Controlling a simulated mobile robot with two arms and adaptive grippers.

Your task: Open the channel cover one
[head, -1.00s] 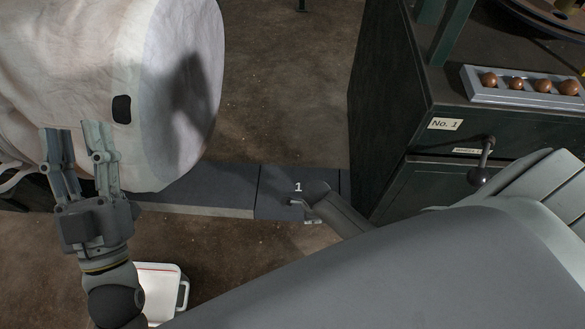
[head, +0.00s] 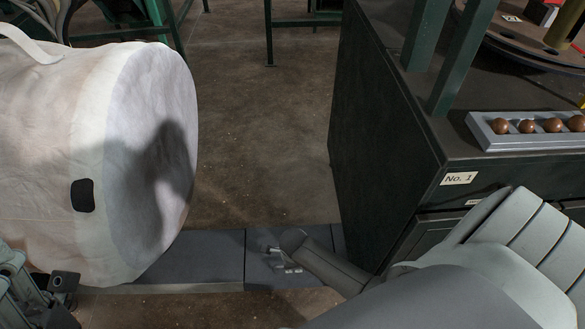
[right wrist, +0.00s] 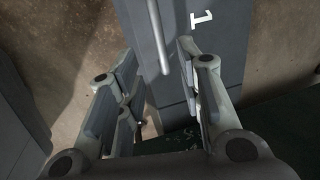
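Channel cover one (head: 259,238) is a flat dark grey floor panel below the middle of the head view. In the right wrist view the cover (right wrist: 222,55) shows its white "1" and, to the left of that, a pale metal bar handle (right wrist: 158,42). My right gripper (right wrist: 158,68) is open and empty; the handle's lower end lies between its fingertips in the picture. Contact cannot be told. In the head view my right arm hides much of the cover and gripper. My left gripper (head: 38,295) is cut off at the lower left edge, beside the white bulk bag (head: 115,150).
More grey channel covers (head: 200,255) run left under the bag. A dark cabinet (head: 385,150) labelled "No. 1" stands right of the cover, with a tray (head: 480,130) of brown balls on top. Bare floor (head: 260,150) lies behind the covers.

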